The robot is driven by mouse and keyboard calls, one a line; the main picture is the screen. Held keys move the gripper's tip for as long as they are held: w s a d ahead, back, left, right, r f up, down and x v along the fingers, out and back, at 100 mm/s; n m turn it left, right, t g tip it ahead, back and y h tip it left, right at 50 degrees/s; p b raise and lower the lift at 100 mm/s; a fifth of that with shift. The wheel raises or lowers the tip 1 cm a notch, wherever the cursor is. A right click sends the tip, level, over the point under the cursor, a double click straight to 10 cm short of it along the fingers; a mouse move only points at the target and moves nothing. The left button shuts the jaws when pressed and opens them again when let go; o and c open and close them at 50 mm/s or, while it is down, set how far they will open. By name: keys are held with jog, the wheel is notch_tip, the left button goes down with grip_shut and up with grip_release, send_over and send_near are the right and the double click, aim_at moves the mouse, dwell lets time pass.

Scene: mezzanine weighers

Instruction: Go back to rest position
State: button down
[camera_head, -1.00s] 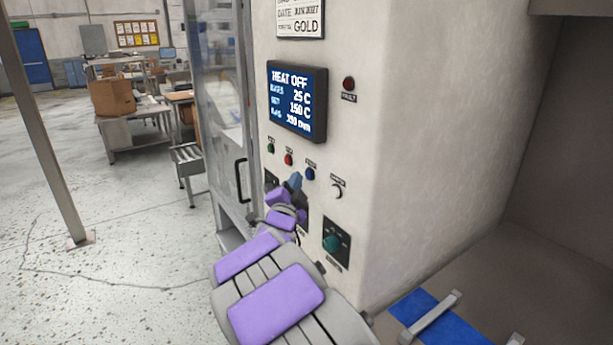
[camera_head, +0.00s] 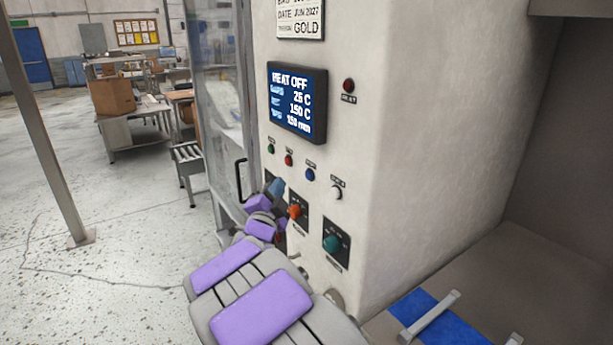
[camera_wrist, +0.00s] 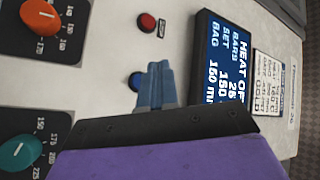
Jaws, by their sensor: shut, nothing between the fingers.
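My gripper (camera_head: 276,187) is shut and empty, in front of the left part of the machine's control panel. Its blue-grey fingers also show closed together in the wrist view (camera_wrist: 156,85). My purple-padded arm reaches up from the bottom of the head view. The orange knob (camera_head: 295,211) is clear just right of the gripper, and the teal knob (camera_head: 333,243) is further right. Both also show at the left of the wrist view, orange (camera_wrist: 42,17) above teal (camera_wrist: 18,158). A dark plate at the panel's left is partly hidden by the gripper.
The screen (camera_head: 297,102) reads HEAT OFF. Small green, red and blue buttons (camera_head: 310,174) sit below it. A glass door with a black handle (camera_head: 241,179) is left of the panel. A blue strip (camera_head: 424,311) lies at lower right. Open floor (camera_head: 110,250) is at left.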

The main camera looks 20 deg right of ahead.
dwell(0.6)
jog(key=s+a+f+n+g+y, duration=0.2)
jog(key=s+f+n+g+y, duration=0.35)
jog(key=s, duration=0.35)
jog(key=s+a+f+n+g+y, duration=0.2)
jog(key=s+f+n+g+y, duration=0.3)
jog(key=s, duration=0.4)
jog(key=s+d+f+n+g, duration=0.1)
jog(key=s+d+n+g, duration=0.1)
jog(key=s, duration=0.9)
jog(key=s+d+f+n+g, duration=0.2)
jog(key=s+g, duration=0.2)
jog(key=s, duration=0.7)
jog(key=s+d+f+n+g, duration=0.1)
jog(key=s+f+n+g, duration=0.1)
jog(key=s, duration=0.9)
jog(key=shift+d+f+n+g+h, duration=0.25)
jog(key=shift+d+n+g+h, duration=0.15)
jog(key=shift+g, duration=0.35)
